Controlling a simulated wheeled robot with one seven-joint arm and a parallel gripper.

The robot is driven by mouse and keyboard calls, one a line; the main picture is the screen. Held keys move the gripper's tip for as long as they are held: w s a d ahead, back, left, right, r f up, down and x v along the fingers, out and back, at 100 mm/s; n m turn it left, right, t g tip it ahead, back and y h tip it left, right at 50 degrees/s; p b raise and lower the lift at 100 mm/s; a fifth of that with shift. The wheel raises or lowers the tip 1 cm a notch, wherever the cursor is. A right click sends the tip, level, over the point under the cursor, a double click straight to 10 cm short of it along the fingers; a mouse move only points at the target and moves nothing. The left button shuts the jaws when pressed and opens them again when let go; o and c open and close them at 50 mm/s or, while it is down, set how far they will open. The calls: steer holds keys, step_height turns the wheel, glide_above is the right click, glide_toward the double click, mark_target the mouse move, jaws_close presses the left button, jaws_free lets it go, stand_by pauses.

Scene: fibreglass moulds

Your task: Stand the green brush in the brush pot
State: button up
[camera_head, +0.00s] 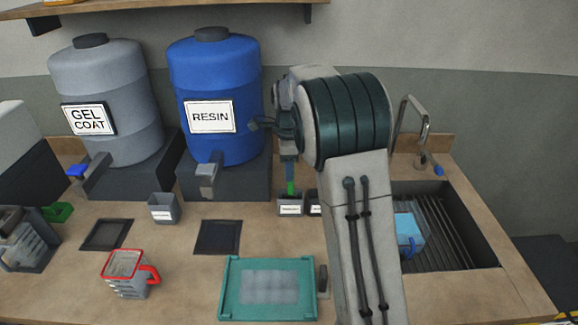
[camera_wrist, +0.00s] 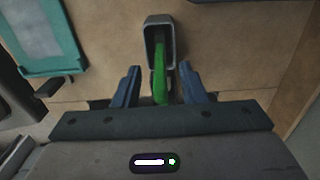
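The green brush (camera_head: 291,188) is upright over a small grey labelled pot (camera_head: 290,207) at the back of the bench. In the wrist view the green brush (camera_wrist: 160,80) runs between my fingers, and its far end is within the rim of a grey pot (camera_wrist: 151,20). How deep it sits is hidden. My gripper (camera_wrist: 160,72) has its two blue fingers apart, with a gap showing on each side of the brush. In the head view my gripper (camera_head: 289,172) is partly hidden by my arm. The pot's label is too small to read.
A dark pot (camera_head: 314,202) stands close by on the right, partly behind my arm. A grey pot (camera_head: 164,208), a red-handled jug (camera_head: 128,274), a teal tray (camera_head: 228,290), the blue resin drum (camera_head: 215,80) and a sink (camera_head: 465,230) with a blue jug (camera_head: 408,230) surround it.

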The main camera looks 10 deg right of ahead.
step_height(320, 180, up, 14)
steer(key=shift+b, duration=0.3)
steer(key=shift+f, duration=0.1)
stand_by(0.4)
steer(key=s+f+n+t, duration=0.1)
steer(key=s+f+n, duration=0.2)
steer(key=s+n, duration=0.3)
steer(key=s+d+f+n+t, duration=0.1)
steer(key=s+f+n, duration=0.2)
steer(key=s+n, duration=0.4)
steer(key=s+f+n+t, duration=0.1)
steer(key=s+f+n, duration=0.2)
steer(key=s, duration=1.5)
steer(key=n, duration=0.4)
steer(key=shift+s+d, duration=0.15)
